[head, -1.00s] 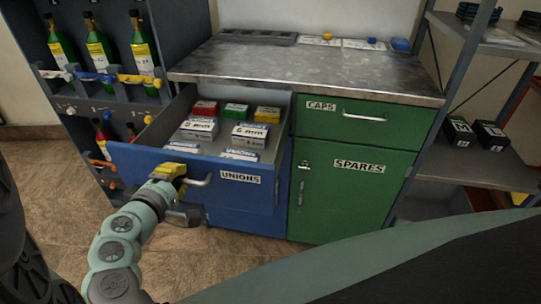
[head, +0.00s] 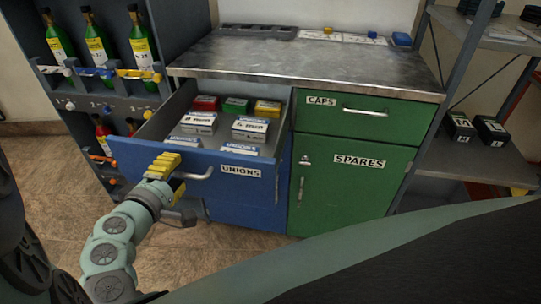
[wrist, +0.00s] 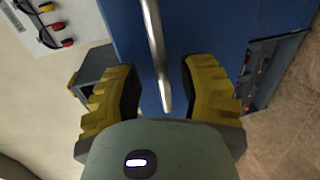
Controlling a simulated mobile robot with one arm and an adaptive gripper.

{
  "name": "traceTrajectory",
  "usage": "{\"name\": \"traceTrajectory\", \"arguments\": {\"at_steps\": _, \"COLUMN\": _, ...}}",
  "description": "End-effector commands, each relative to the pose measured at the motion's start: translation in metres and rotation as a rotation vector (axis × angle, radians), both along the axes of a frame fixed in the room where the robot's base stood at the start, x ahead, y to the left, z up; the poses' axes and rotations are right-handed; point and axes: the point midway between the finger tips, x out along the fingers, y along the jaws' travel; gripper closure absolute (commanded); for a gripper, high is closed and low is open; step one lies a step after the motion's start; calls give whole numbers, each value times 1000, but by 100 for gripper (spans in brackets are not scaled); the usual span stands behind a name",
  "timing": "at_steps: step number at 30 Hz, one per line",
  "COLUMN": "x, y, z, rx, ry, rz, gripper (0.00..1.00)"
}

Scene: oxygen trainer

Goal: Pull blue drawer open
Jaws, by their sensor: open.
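The blue drawer (head: 262,196), labelled UNIONS, stands pulled out from the cabinet, with boxes visible inside. Its silver bar handle (head: 197,175) is on the front face. My gripper (head: 172,175) is at the left end of the handle, in front of the drawer. In the wrist view, my gripper's yellow fingers (wrist: 160,92) are spread apart, with the handle (wrist: 155,50) running between them and a gap on each side. The blue drawer front (wrist: 200,30) lies behind the handle.
White boxes (head: 250,128) and small red, green and yellow boxes sit in the drawer. A green cabinet (head: 345,185) with a CAPS drawer is to the right. A rack of green bottles (head: 98,45) is at the left. Brown floor (head: 45,195) is clear in front.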

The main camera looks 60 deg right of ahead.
Motion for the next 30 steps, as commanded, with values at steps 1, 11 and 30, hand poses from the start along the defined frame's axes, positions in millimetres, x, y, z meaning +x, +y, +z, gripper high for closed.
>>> {"name": "traceTrajectory", "arguments": {"at_steps": 1, "x": -2, "y": 8, "z": 1, "rx": 3, "ry": 2, "rz": 7, "gripper": 60}}
{"name": "traceTrajectory", "arguments": {"at_steps": 11, "x": -16, "y": 43, "z": 8, "rx": 3, "ry": 1, "rz": 8, "gripper": 60}}
{"name": "traceTrajectory", "arguments": {"at_steps": 30, "x": -23, "y": 54, "z": 12, "rx": 1, "ry": -2, "rz": 2, "gripper": 60}}
